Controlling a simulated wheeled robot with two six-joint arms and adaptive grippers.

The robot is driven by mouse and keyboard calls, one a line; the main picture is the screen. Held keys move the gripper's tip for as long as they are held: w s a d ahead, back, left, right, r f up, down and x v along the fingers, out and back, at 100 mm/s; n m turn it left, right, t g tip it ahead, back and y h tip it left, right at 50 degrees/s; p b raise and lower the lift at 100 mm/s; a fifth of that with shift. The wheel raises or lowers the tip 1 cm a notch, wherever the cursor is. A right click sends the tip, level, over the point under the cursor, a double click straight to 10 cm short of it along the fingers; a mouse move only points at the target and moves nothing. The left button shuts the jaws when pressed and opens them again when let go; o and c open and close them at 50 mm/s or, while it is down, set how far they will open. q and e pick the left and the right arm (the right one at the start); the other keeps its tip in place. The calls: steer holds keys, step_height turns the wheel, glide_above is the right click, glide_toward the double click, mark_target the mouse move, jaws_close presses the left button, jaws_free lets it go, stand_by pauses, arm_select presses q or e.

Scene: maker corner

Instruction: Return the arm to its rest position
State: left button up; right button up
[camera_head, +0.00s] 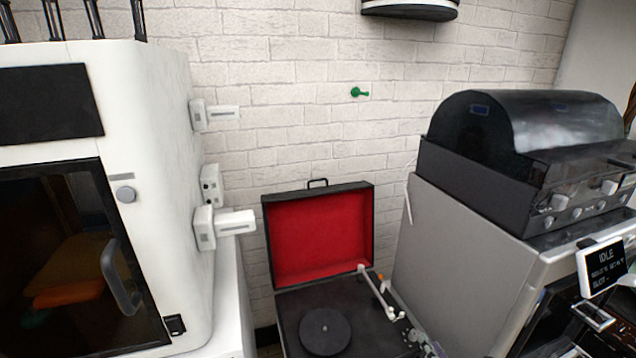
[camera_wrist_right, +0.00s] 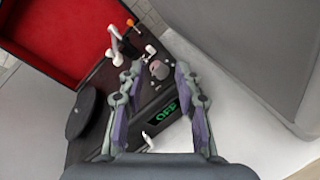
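My right gripper (camera_wrist_right: 159,72) shows in the right wrist view with its two fingers apart. It is open, and nothing is held between them. Beyond the fingertips is a small pinkish-grey knob (camera_wrist_right: 160,69) on the deck of the record player, with a gap to each finger. A green-lit display reading OFF (camera_wrist_right: 161,113) shows between the fingers, on the record player's front. The open record player (camera_head: 290,318) with its red-lined lid (camera_head: 318,238) is low in the middle of the head view. I cannot make out either gripper clearly in the head view.
A white cabinet machine (camera_head: 172,150) with a dark door stands at the left. A grey cabinet (camera_head: 440,250) carrying a black domed machine (camera_head: 490,130) stands close on the right. A screen reading IDLE (camera_head: 604,268) is at the far right.

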steer(key=s+a+f+m+g+h, duration=0.1)
steer(key=s+a+f+m+g, duration=0.1)
steer(key=s+m+g, duration=0.9)
steer(key=s+a+f+m+g+h, duration=0.1)
steer(key=s+a+f+m, duration=0.15)
steer(key=s+m, duration=0.95)
step_height(320, 180, down, 25)
steer(key=d+m+g+p, duration=0.1)
steer(key=m+g+p, duration=0.1)
steer(key=m, duration=0.3)
arm_select(q)
steer(key=s+a+r+p, duration=0.1)
steer(key=s+r+p, duration=0.2)
steer(key=s+p, duration=0.5)
steer(key=s+a+r+p, duration=0.1)
steer(key=s+r+p, duration=0.3)
steer(key=s+p, duration=0.4)
steer(key=p, duration=0.4)
steer(key=shift+a+r+p, duration=0.15)
steer(key=shift+a+p, duration=0.05)
steer(key=shift+p, duration=0.2)
arm_select(e)
steer(key=s+d+r, duration=0.1)
steer(key=s+r, duration=0.2)
steer(key=s, duration=0.5)
steer(key=s+d+r, duration=0.1)
steer(key=s+r, duration=0.2)
steer(key=s, duration=0.5)
steer(key=shift+d, duration=0.35)
